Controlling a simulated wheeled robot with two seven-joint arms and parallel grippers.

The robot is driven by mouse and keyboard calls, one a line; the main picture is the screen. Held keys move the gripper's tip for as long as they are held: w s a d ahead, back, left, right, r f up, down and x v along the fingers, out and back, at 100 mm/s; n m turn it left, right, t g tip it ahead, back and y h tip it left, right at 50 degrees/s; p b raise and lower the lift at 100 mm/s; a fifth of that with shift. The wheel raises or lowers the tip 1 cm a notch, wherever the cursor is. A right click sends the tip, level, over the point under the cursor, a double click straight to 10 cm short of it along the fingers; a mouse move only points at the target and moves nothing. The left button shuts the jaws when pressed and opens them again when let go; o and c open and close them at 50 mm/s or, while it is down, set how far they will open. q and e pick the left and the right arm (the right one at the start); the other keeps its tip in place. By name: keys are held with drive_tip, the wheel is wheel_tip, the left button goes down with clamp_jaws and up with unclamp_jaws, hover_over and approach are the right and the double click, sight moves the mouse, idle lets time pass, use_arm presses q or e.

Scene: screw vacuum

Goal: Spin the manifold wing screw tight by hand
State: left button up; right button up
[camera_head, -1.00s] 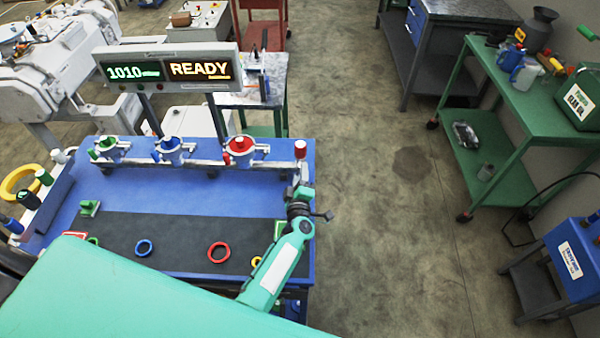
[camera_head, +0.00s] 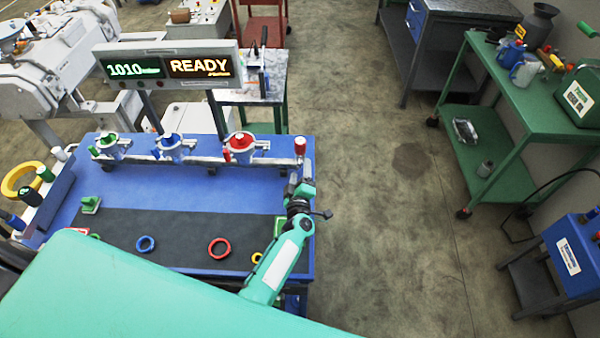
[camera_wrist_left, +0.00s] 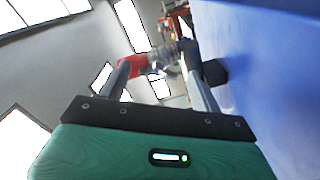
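The manifold rail (camera_head: 205,157) runs along the back of the blue bench, with green, blue and red fittings (camera_head: 240,149) on it. A red-topped piece (camera_head: 300,146) stands at its right end; I cannot make out wings on it or tell if it is the wing screw. My left gripper (camera_head: 300,182) is just in front of this end, low beside the bench's right edge. In the left wrist view its two fingers (camera_wrist_left: 160,78) are apart, with a red and grey part (camera_wrist_left: 140,63) at or beyond their tips. Contact cannot be told. My right gripper is not in view.
A display (camera_head: 170,68) reading READY stands behind. Open floor (camera_head: 390,230) lies to the right, before a green cart (camera_head: 500,120).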

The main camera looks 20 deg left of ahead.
use_arm(q)
drive_tip(key=shift+s+d+r+p, duration=0.15)
drive_tip(key=shift+s+p, duration=0.15)
drive_tip(key=shift+s, duration=0.25)
drive_tip(key=p+v, duration=0.2)
drive_tip(key=v, duration=0.9)
drive_tip(key=shift+s+p, duration=0.15)
drive_tip(key=shift+p, duration=0.15)
drive_tip(key=shift+s+d, duration=0.25)
drive_tip(key=shift+s, duration=0.4)
